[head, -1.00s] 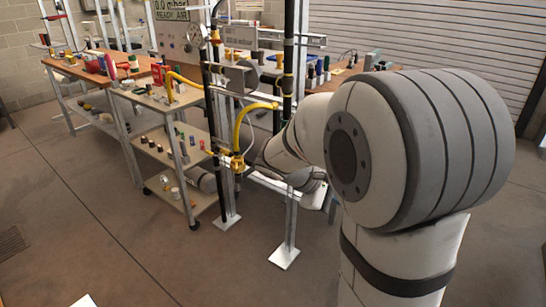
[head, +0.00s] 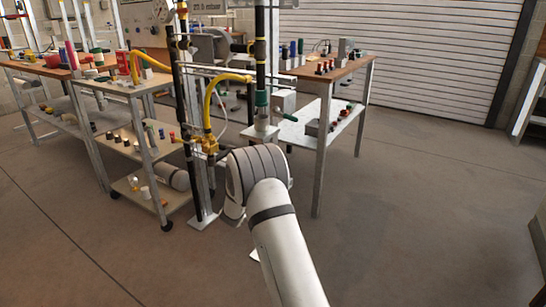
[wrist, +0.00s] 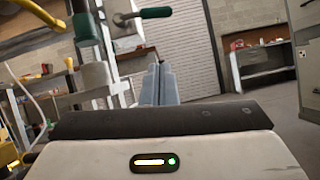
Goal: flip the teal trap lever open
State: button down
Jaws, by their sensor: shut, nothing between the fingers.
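The teal trap lever (head: 278,115) sticks out to the right from a green fitting (head: 262,99) on a dark vertical pipe in the head view. In the wrist view its teal grip (wrist: 156,12) points right at the top, on a metal stem, with the green fitting (wrist: 87,28) to its left. My gripper (wrist: 158,72) is shut and empty. Its fingers point forward below the lever, apart from it in the picture. In the head view my arm hides the gripper.
A yellow hose (head: 208,105) and dark pipes stand left of the lever. A bench with a wooden top (head: 340,67) and a lower shelf (head: 345,122) is close on the right. A wheeled cart (head: 125,88) stands left. The floor at right is clear.

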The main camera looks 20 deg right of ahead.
aim_at(285, 115)
jog(key=s+a+r+b+x, duration=0.1)
jog(key=r+b+x, duration=0.1)
jog(key=x, duration=0.9)
jog(key=shift+r+b, duration=0.2)
jog(key=shift+b, duration=0.55)
